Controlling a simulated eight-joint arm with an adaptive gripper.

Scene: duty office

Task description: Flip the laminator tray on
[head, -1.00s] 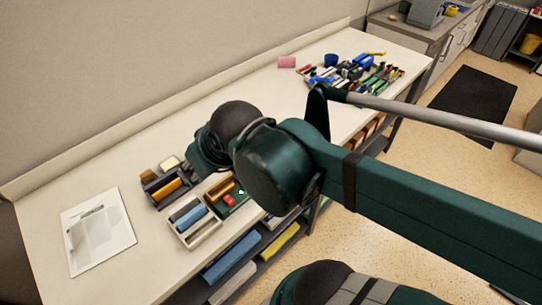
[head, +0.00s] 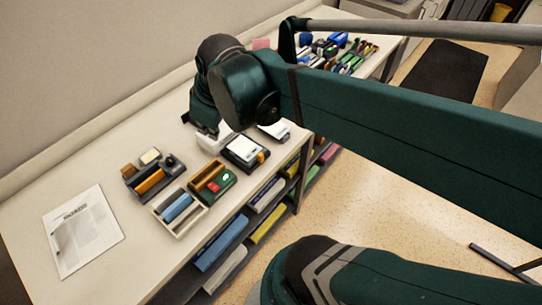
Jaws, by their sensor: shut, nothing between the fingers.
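Several small trays and devices stand on the long pale counter; I cannot tell for sure which is the laminator tray. A green unit (head: 222,186) has a brown slot, a red button or switch (head: 212,187) and a small whitish-green spot. To its left is a pale tray (head: 163,208) with blue and grey bars. Beyond that is a dark tray (head: 131,184) with an orange bar. My gripper (head: 207,130) hangs above the counter, behind the green unit, shut and empty. It is small and partly dark in the picture, beside a white device (head: 214,144).
A dark device with a white top (head: 245,150) stands right of the green unit. A printed sheet (head: 83,232) lies at the left. Pens and tools (head: 345,55) crowd the far end. Shelves below the front edge hold coloured bars (head: 222,243). The counter's left part is mostly bare.

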